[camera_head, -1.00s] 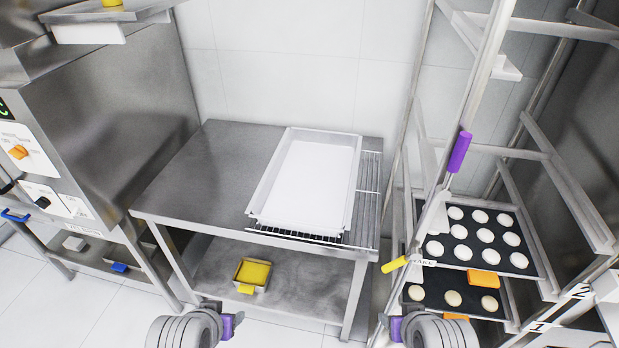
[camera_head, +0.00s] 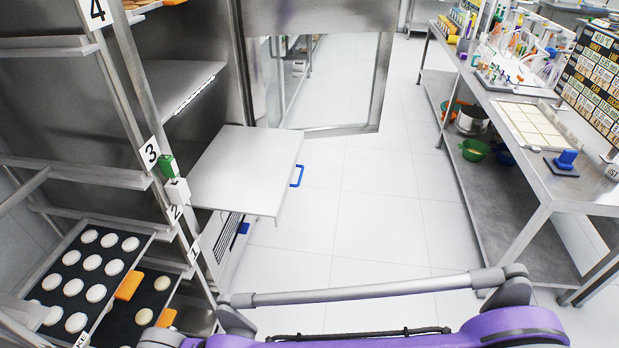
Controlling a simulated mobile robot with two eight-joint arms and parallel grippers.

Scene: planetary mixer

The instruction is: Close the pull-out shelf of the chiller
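The chiller's pull-out shelf (camera_head: 245,165) is a flat pale grey panel. It sticks out from the steel chiller cabinet (camera_head: 180,62) at left of centre. A blue handle (camera_head: 297,176) is on the shelf's right front edge. The chiller's glass-paned door (camera_head: 360,75) stands open behind the shelf. Neither gripper shows in this view.
A rack with numbered levels stands at the left, with a tray of pale rounds (camera_head: 85,262) low on it. A long steel table (camera_head: 545,180) with tools and containers runs along the right. The white tiled floor (camera_head: 375,195) between shelf and table is clear.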

